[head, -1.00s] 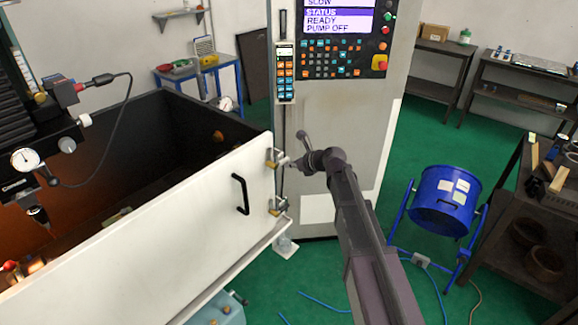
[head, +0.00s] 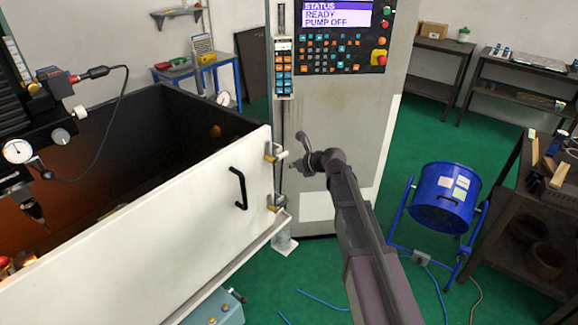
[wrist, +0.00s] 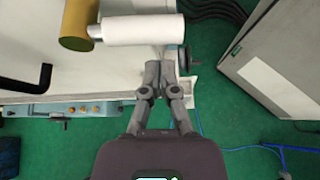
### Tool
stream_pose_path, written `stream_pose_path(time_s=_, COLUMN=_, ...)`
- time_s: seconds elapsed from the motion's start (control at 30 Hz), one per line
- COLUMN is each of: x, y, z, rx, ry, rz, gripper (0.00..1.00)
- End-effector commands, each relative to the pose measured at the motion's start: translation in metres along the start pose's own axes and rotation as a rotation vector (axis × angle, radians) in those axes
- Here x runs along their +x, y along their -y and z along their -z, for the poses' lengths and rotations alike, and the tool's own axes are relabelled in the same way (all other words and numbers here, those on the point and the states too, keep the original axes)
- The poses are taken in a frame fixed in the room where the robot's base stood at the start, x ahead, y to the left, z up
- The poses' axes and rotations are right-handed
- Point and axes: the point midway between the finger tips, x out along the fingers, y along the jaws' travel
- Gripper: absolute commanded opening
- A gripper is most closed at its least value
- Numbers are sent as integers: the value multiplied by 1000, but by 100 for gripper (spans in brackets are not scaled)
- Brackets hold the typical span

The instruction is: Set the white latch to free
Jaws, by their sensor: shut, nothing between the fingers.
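The white latch (wrist: 143,29) is a white cylinder sticking out to the right from a brass-coloured round base (wrist: 78,25) in the wrist view. In the head view the upper latch (head: 281,155) sits near the top right corner of the white door panel and points right. My gripper (wrist: 160,65) is shut and empty, its fingertips just below the white cylinder in the wrist view. In the head view my gripper (head: 295,167) is just right of and below the latch. I cannot tell whether they touch.
A second latch (head: 276,203) is lower on the same edge of the white panel (head: 150,235). A black handle (head: 239,188) is left of them. The grey control cabinet (head: 325,110) stands close behind my gripper. A blue drum (head: 442,197) stands to the right.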

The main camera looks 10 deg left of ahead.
Motion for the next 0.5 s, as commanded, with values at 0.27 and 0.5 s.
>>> stream_pose_path(time_s=0.27, x=6, y=0, z=17, rx=0, ry=0, rz=0, gripper=0)
stream_pose_path(time_s=0.5, x=-21, y=0, z=12, rx=0, ry=0, rz=1, gripper=0)
